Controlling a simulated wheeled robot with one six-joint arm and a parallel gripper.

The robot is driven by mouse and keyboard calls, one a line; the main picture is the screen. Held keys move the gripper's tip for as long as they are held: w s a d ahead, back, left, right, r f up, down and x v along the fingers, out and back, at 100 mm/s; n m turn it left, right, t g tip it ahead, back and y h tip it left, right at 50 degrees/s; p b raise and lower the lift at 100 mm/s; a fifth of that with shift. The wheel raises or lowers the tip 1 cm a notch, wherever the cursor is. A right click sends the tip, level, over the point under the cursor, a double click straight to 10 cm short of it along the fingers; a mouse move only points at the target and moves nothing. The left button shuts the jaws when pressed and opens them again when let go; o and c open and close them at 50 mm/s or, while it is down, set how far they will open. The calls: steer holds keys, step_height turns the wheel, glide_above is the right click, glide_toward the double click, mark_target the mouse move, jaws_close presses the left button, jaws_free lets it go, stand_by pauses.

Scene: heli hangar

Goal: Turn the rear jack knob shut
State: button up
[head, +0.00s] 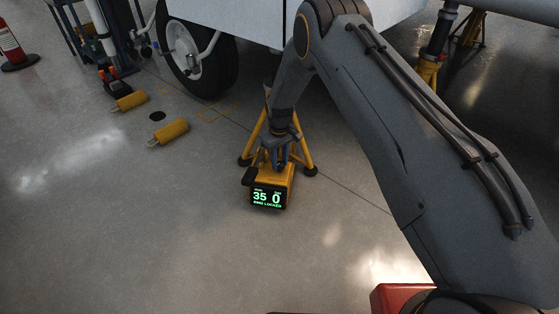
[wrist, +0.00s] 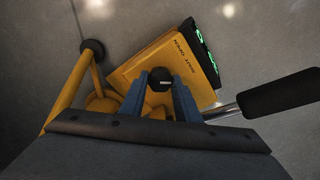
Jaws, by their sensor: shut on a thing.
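The rear jack is a yellow tripod (head: 307,150) with a yellow box (head: 282,179) low at its front. In the wrist view the box (wrist: 150,62) carries lettering, of which "SHUT" and "OPEN" can be read. A small black knob (wrist: 161,79) stands beside that lettering. My gripper (wrist: 161,90) has its blue fingers closed around the knob from both sides. In the head view my gripper (head: 276,160) reaches down onto the jack, and the knob is hidden there. The box's display (head: 267,198) shows green "35", "0" and a line that seems to end in "LOCKED".
A black-gripped handle (wrist: 280,93) sticks out beside the box. An aircraft wheel (head: 190,50) stands behind the jack. Two yellow chocks (head: 168,132) lie on the floor to the left. A fire extinguisher (head: 12,47) is at far left. The floor in front is clear.

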mark_target(280, 164)
steer(key=shift+s+m, duration=0.1)
steer(key=shift+m, duration=0.8)
steer(key=o, duration=1)
steer(key=shift+o, duration=0.2)
step_height(280, 164, up, 8)
steer(key=p, duration=0.3)
steer(key=shift+f, duration=0.1)
